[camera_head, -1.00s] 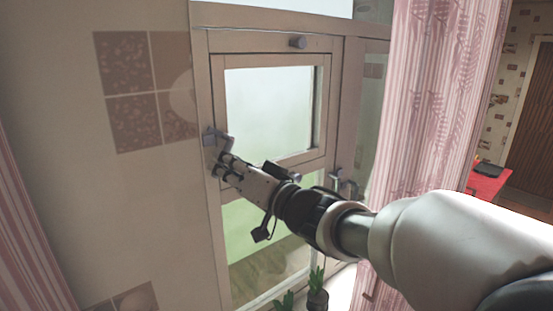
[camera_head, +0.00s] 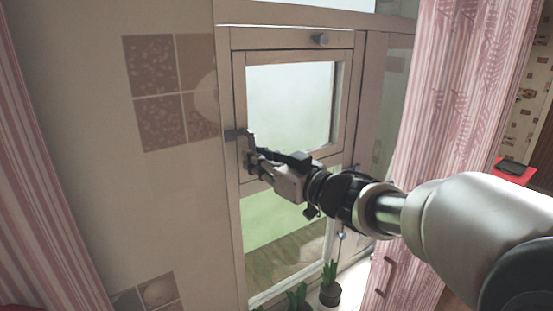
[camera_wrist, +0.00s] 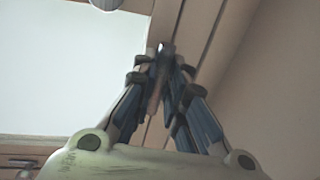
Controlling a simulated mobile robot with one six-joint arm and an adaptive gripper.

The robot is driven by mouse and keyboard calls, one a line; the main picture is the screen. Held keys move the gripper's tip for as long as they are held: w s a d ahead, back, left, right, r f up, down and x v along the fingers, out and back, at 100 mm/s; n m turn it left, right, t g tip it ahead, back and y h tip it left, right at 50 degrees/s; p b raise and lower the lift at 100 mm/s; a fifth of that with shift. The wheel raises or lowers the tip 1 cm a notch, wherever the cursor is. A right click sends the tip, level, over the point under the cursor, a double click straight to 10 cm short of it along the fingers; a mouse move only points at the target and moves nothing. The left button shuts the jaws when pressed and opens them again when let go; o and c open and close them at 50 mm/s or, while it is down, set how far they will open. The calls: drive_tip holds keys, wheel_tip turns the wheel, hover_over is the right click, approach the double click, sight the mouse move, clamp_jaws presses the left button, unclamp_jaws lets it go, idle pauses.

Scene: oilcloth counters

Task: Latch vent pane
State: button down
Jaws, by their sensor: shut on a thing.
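The vent pane (camera_head: 290,105) is a small framed glass pane in the upper window and looks closed, flush with its wooden frame. A dark latch (camera_head: 233,135) sits at its left edge, with an end lying over the frame to the left. My gripper (camera_head: 250,152) is at this latch, its fingers closed together on it. In the wrist view, the fingers of my gripper (camera_wrist: 160,65) converge on a small metal piece of the latch (camera_wrist: 164,48) beside the pane's frame. The fingers hide most of the latch.
Potted plants (camera_head: 330,285) stand below the window. A pink curtain (camera_head: 450,110) hangs to the right, another (camera_head: 40,200) at the left. A tiled wall (camera_head: 165,95) adjoins the window.

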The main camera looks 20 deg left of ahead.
idle(0.3)
drive_tip(key=c, duration=1.6)
unclamp_jaws()
drive_tip(key=v, duration=1.2)
drive_tip(key=shift+r, duration=0.1)
